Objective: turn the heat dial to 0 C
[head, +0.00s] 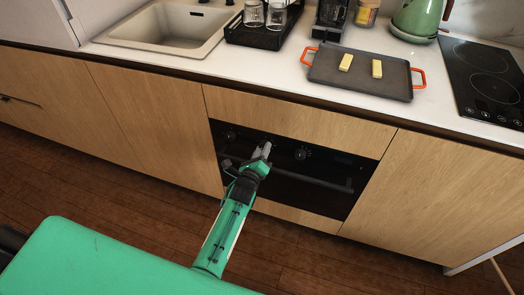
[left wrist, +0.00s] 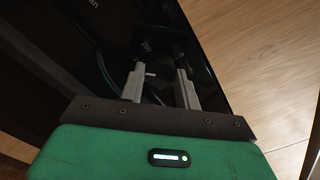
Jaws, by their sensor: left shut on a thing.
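A black oven (head: 335,190) is set in the wood cabinet front, with dials on its upper panel. My left gripper (head: 264,150) reaches up to this panel and is shut on a dark dial. In the left wrist view, the fingers (left wrist: 160,72) stand on either side of this dial, which is hard to make out against the black panel. A small pale mark shows between the fingertips. My right gripper is out of view.
The oven handle (head: 340,187) runs across below the dials, close to my left gripper. Above is the counter with a sink (head: 165,28), a grey tray (head: 330,72) with two yellow blocks, a green kettle (head: 416,18) and a black cooktop (head: 480,70).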

